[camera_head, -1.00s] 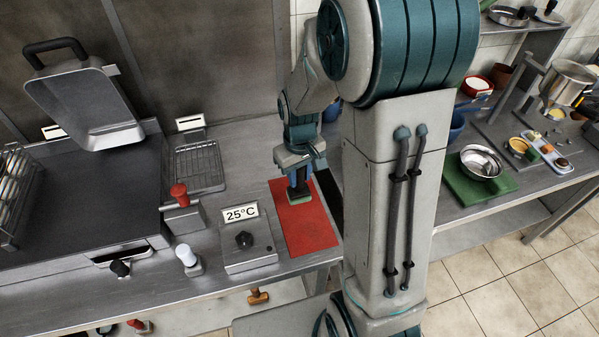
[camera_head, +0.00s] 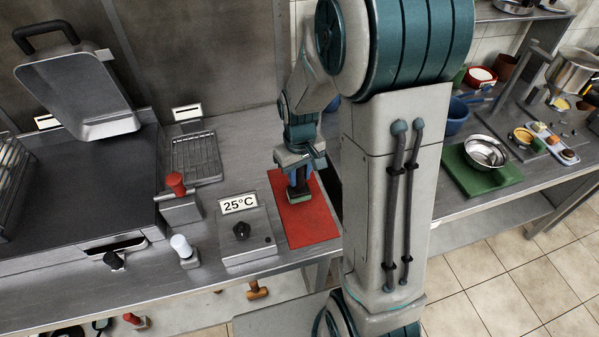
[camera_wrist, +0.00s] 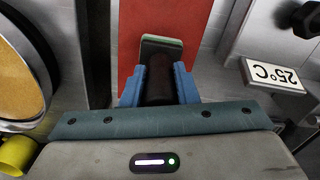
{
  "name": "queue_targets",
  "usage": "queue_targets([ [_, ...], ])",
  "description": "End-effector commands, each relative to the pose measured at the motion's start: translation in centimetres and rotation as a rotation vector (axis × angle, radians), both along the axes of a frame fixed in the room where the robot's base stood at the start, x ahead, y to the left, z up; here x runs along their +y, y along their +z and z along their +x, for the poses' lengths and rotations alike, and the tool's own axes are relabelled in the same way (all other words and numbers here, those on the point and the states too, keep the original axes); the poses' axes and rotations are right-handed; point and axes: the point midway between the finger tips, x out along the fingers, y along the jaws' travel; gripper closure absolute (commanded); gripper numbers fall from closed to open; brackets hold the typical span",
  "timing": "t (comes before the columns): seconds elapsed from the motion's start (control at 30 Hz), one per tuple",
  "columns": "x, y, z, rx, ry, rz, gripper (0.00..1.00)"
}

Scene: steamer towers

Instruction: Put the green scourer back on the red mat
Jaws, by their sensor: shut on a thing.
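The red mat (camera_head: 312,228) lies flat on the steel counter and also fills the upper middle of the wrist view (camera_wrist: 205,25). My gripper (camera_head: 298,181) points down over the back half of the mat. In the wrist view, its blue fingers (camera_wrist: 158,88) are shut on the dark upright grip of the green scourer (camera_wrist: 162,43). The scourer's green pad (camera_head: 299,197) is within the mat's outline, at or just above its surface; I cannot tell whether it touches. The fingers and the dark grip hide part of the pad.
Left of the mat stands a control box with a 25°C display (camera_head: 239,203). Further left are a red-knobbed lever (camera_head: 177,186), a wire rack (camera_head: 196,157) and a griddle (camera_head: 80,195). A steel bowl (camera_head: 486,152) sits on a green board to the right. The mat's front half is clear.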

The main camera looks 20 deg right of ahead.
Motion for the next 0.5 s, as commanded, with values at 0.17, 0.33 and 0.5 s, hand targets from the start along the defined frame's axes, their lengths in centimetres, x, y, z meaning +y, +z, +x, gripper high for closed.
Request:
queue_targets([
  [0.17,0.00,-0.35,0.01,0.000,0.000,0.000,1.00],
  [0.33,0.00,-0.61,0.00,0.000,0.000,0.000,1.00],
  [0.5,0.00,-0.87,0.00,0.000,0.000,0.000,1.00],
])
